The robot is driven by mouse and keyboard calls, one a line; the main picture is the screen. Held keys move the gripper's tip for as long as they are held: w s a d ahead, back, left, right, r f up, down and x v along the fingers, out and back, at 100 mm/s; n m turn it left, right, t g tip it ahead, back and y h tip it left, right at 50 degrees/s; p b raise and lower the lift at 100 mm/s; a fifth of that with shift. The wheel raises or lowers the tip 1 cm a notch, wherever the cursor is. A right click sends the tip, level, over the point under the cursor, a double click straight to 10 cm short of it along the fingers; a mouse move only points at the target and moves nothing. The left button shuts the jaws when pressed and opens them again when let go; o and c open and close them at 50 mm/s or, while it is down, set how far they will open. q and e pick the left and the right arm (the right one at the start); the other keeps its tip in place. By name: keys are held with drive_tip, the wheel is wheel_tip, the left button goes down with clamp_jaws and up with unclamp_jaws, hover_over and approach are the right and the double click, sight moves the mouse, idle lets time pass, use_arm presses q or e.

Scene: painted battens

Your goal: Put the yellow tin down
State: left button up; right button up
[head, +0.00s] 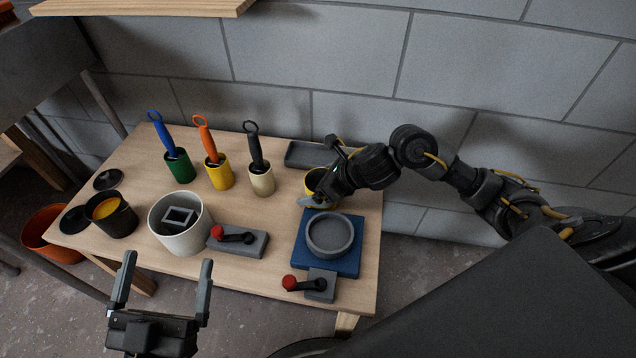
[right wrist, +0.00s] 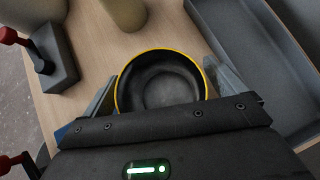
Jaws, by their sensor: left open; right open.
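The yellow tin (head: 314,182) stands on the wooden table behind the blue base, partly hidden by my right gripper. In the right wrist view the tin (right wrist: 160,84) shows from above as a yellow rim around a dark, empty inside. My right gripper (head: 321,171) is open around it, one finger on each side; I cannot tell whether either finger touches. My left gripper (head: 160,282) is open and empty, in front of the table's near edge.
A blue base (head: 348,263) bears a grey ring (head: 331,234). Red-knobbed levers (head: 250,243) sit nearby. Green, yellow and cream cups with brushes (head: 219,175) stand behind a white bucket (head: 180,241). A grey tray (head: 305,154) lies at the back; a black pot (head: 112,219) stands left.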

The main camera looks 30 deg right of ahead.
drive_tip(key=shift+r, duration=0.15)
drive_tip(key=p+v, duration=0.1)
drive_tip(key=v, duration=0.3)
drive_tip(key=shift+d+r+p, duration=0.15)
drive_tip(key=shift+r+p, duration=0.05)
drive_tip(key=shift+p, duration=0.2)
use_arm(q)
drive_tip(key=a+f+n+g+y+p, duration=0.1)
drive_tip(key=a+f+g+y, duration=0.4)
drive_tip(key=f, duration=0.5)
drive_tip(key=shift+w+f+n+g+y+p, duration=0.3)
drive_tip(key=shift+w+n+g+y, duration=0.2)
drive_tip(key=shift+y, duration=0.2)
use_arm(e)
drive_tip(key=v, duration=0.7)
drive_tip(key=shift+s, duration=0.25)
drive_tip(key=shift+r, duration=0.15)
